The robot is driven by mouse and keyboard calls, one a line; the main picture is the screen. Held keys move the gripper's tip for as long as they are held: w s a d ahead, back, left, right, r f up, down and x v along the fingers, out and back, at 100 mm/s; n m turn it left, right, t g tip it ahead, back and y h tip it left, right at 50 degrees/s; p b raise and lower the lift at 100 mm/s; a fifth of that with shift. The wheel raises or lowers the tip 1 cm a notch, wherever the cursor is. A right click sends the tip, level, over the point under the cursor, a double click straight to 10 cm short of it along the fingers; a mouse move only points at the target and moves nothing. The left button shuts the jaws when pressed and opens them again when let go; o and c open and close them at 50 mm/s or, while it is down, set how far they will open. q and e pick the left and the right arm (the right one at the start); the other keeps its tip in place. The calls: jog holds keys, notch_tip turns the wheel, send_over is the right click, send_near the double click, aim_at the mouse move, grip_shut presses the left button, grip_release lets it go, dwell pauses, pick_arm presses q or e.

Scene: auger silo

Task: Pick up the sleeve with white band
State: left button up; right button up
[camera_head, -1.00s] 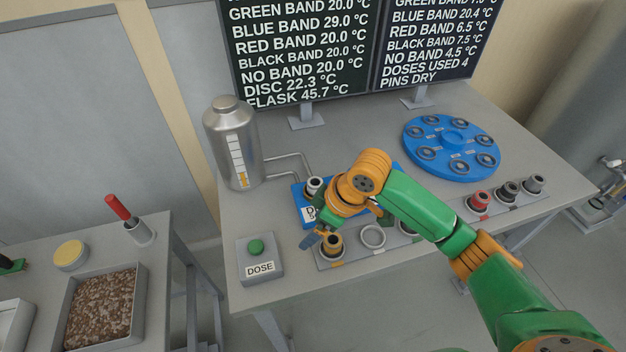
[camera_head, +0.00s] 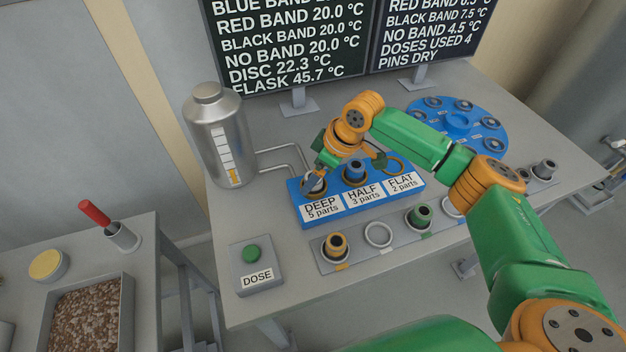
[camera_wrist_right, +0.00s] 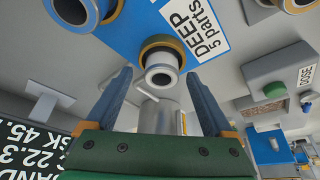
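A sleeve with a pale grey-white rim (camera_wrist_right: 160,64) stands in the DEEP socket of the blue block (camera_wrist_right: 135,25). I take it for the white-band sleeve, though its band is not clear. In the head view my right gripper (camera_head: 311,182) is at this socket and partly hides the sleeve. In the right wrist view the right gripper (camera_wrist_right: 158,76) is open, with one blue finger on each side of the sleeve's line and nothing held. Whether the fingers touch the sleeve cannot be told. My left gripper is not in view.
A blue-band sleeve (camera_head: 354,170) stands in the HALF socket. The front rack (camera_head: 360,262) holds yellow (camera_head: 335,244) and green (camera_head: 420,214) sleeves, with an empty ring (camera_head: 378,235) between them. The flask (camera_head: 217,135), DOSE box (camera_head: 256,268) and blue disc (camera_head: 458,122) stand around.

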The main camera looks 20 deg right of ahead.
jog(key=shift+s+r, duration=0.15)
jog(key=shift+s, duration=0.05)
jog(key=c, duration=1.1)
grip_shut()
jog(key=shift+w, duration=0.1)
